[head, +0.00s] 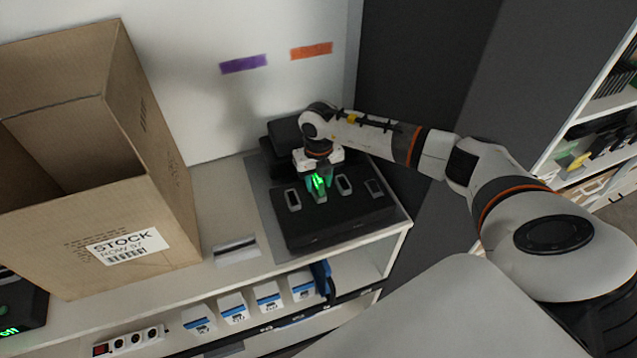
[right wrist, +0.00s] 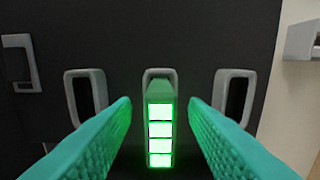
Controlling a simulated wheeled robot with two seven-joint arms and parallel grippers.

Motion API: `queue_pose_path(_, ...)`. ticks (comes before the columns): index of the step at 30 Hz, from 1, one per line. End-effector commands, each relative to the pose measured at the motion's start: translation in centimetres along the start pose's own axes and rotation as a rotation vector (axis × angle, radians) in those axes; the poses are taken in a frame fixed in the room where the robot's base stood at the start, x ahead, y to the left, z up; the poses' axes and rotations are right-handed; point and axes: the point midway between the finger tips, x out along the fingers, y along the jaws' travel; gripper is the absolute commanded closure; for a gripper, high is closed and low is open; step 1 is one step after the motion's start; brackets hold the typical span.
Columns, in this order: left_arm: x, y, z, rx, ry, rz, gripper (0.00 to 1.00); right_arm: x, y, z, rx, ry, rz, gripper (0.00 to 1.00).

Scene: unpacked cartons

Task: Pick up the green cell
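The green cell (head: 320,195) is a slim upright block at one slot of a black dock (head: 330,222). In the right wrist view the green cell (right wrist: 160,135) has several bright green bars and stands in front of a grey-framed slot. My right gripper (head: 318,183) reaches down over it. In the right wrist view the teal fingers of my right gripper (right wrist: 160,112) are on either side of the cell, with a visible gap on both sides. The gripper is open and not touching the cell. My left gripper is not in view.
Grey-framed slots stand on both sides of the cell, such as the left slot (right wrist: 86,95) and right slot (right wrist: 234,95). A large open carton (head: 100,190) fills the counter's left. Blue-and-white boxes (head: 233,308) line the shelf below. A wall stands close behind.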

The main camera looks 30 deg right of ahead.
Motion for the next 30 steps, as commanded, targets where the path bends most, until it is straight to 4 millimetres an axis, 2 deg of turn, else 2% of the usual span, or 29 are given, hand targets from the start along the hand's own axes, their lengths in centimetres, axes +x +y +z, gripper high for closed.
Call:
queue_pose_path(1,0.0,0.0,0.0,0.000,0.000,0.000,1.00,0.0,0.0,0.0,0.000,0.000,0.000,0.60)
queue_pose_path(6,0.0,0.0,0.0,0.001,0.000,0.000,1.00,0.0,0.0,0.0,0.000,0.000,0.000,0.88)
queue_pose_path(9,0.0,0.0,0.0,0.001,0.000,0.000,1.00,-0.1,0.0,0.0,0.000,0.000,0.000,1.00)
queue_pose_path(20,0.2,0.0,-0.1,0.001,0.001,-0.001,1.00,-0.4,0.0,-0.1,0.000,0.003,-0.001,1.00)
queue_pose_path(23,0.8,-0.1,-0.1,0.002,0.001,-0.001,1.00,-1.5,0.0,-0.2,0.000,0.006,-0.001,1.00)
queue_pose_path(30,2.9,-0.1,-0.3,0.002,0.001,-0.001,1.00,-6.2,0.0,-0.2,0.000,0.007,-0.001,1.00)
